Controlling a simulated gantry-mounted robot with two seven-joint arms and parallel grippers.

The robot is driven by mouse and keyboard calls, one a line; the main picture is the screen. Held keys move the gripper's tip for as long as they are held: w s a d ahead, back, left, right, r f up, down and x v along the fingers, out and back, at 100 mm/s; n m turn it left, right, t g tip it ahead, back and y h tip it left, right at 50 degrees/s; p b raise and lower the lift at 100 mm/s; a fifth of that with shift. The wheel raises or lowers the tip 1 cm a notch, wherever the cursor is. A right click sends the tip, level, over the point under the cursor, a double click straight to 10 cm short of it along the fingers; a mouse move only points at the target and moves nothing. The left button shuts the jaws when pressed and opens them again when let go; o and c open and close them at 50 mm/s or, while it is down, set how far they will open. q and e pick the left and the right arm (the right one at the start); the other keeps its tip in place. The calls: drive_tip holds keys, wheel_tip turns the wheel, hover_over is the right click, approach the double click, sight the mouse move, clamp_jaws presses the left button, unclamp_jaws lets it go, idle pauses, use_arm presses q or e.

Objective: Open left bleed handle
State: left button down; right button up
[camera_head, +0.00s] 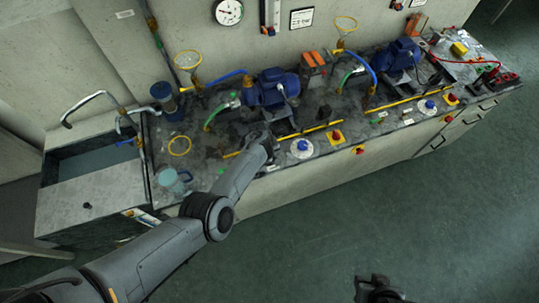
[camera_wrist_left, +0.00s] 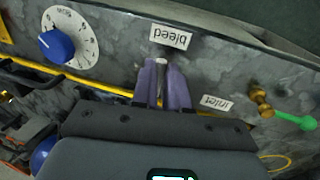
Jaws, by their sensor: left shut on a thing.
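The bleed handle (camera_wrist_left: 161,63) shows as a small grey tip between my left gripper's (camera_wrist_left: 161,75) purple fingers, just below the "bleed" label (camera_wrist_left: 171,37) in the left wrist view. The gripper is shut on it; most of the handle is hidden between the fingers. In the head view my left gripper (camera_head: 264,141) reaches the bench edge in front of the left blue pump (camera_head: 270,90), and the handle cannot be made out there. My right gripper (camera_head: 378,288) is at the bottom edge, away from the bench, partly cut off; its opening is unclear.
A blue dial knob (camera_wrist_left: 57,45) sits beside the handle, with a yellow pipe (camera_wrist_left: 90,82) running past. An "inlet" label (camera_wrist_left: 215,103) and a brass fitting with a green handle (camera_wrist_left: 292,119) are on the other side. The floor (camera_head: 420,220) in front is clear.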

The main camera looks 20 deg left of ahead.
use_arm(q)
drive_tip(key=c, duration=1.1)
unclamp_jaws()
drive_tip(key=shift+c, duration=0.2)
wheel_tip(320, 180, up, 11)
drive_tip(key=s+a+p, duration=0.1)
drive_tip(key=p, duration=0.3)
drive_tip(key=shift+s+a+f, duration=0.2)
drive_tip(key=shift+a, duration=0.1)
drive_tip(key=shift+s+f, duration=0.1)
